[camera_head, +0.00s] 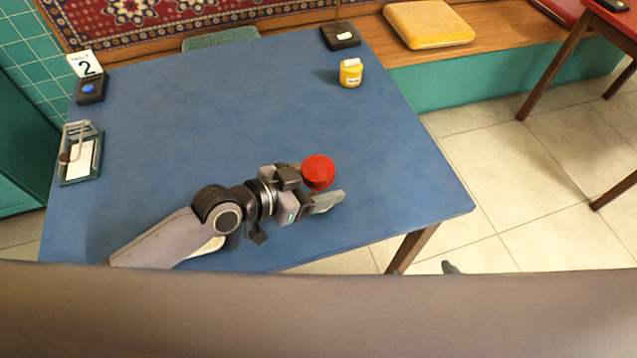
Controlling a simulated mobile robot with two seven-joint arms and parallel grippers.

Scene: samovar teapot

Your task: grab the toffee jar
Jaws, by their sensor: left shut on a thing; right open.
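The toffee jar (318,171), as I take it, shows as a round red lid near the front right of the blue table. Its body is mostly hidden by my gripper and the lid. My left gripper (314,190) reaches in from the left and is shut on this jar, with one grey finger in front of it. I cannot tell whether the jar touches the table. Only a small grey tip of my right gripper (450,267) shows beyond the table's front right edge, apart from the jar.
A yellow jar (351,73) and a dark-based stand (341,37) are at the table's back right. A number 2 sign (87,67) and a clip tray (80,160) stand at the left. A pale object (207,248) is partly under my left arm. The table's middle is clear.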

